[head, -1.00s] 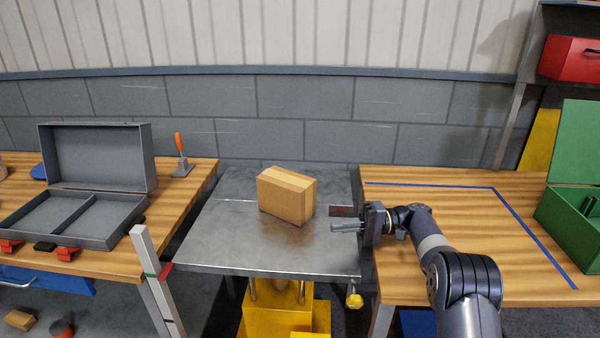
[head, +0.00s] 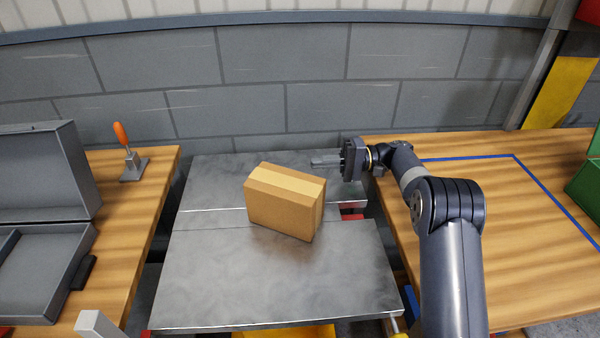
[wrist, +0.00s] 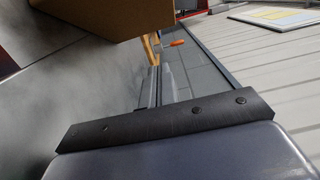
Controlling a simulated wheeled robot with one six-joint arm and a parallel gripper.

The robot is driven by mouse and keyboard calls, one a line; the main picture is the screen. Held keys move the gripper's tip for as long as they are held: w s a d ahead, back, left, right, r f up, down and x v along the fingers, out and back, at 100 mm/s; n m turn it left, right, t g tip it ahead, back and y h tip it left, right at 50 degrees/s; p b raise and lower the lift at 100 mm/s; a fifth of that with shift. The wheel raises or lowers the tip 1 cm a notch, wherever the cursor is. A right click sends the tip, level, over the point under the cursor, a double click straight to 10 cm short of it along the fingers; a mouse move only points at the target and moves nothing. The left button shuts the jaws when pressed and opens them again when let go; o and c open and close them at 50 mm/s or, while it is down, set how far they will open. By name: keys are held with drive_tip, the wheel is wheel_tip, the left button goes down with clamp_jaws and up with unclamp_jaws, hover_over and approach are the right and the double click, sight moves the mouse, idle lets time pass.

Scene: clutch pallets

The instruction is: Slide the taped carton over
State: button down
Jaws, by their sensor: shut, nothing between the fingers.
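The taped carton (head: 284,201) is a brown box with a paler tape strip across its top. It stands upright and slightly turned on the grey metal table (head: 270,285). In the wrist view the carton (wrist: 110,14) shows at the top, cut off by the frame edge. My gripper (head: 314,161) is shut and empty. It points left, behind and to the right of the carton, above the table's far part, and appears apart from the carton.
A wooden bench (head: 128,210) on the left holds an open grey case (head: 45,172) and an orange-handled clamp (head: 132,155). A right wooden bench (head: 497,270) has a blue tape outline (head: 552,197). A block wall (head: 310,95) stands behind. The metal table's front is clear.

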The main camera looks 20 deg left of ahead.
sight(299, 187)
drive_tip(key=x, duration=0.5)
drive_tip(key=shift+s+a+r+p, duration=0.1)
drive_tip(key=shift+s+r+p, duration=0.1)
drive_tip(key=shift+p, duration=0.15)
drive_tip(key=shift+s+d, duration=0.35)
drive_tip(key=shift+s, duration=0.35)
drive_tip(key=shift+s+d+f+p, duration=0.1)
drive_tip(key=shift+s+p, duration=0.05)
drive_tip(key=shift+s, duration=0.35)
drive_tip(key=shift+s+d+f+p, duration=0.1)
drive_tip(key=shift+s+d+p, duration=0.05)
drive_tip(key=shift+s, duration=0.35)
drive_tip(key=shift+s+d+f+b, duration=0.1)
drive_tip(key=shift+s+b, duration=0.1)
drive_tip(key=shift+b, duration=0.2)
drive_tip(key=s+b, duration=0.1)
drive_tip(key=s+d+b, duration=0.1)
drive_tip(key=s, duration=0.1)
drive_tip(key=shift+s, duration=0.1)
drive_tip(key=shift+s+d, duration=0.1)
drive_tip(key=shift+s, duration=0.25)
drive_tip(key=shift+w, duration=0.1)
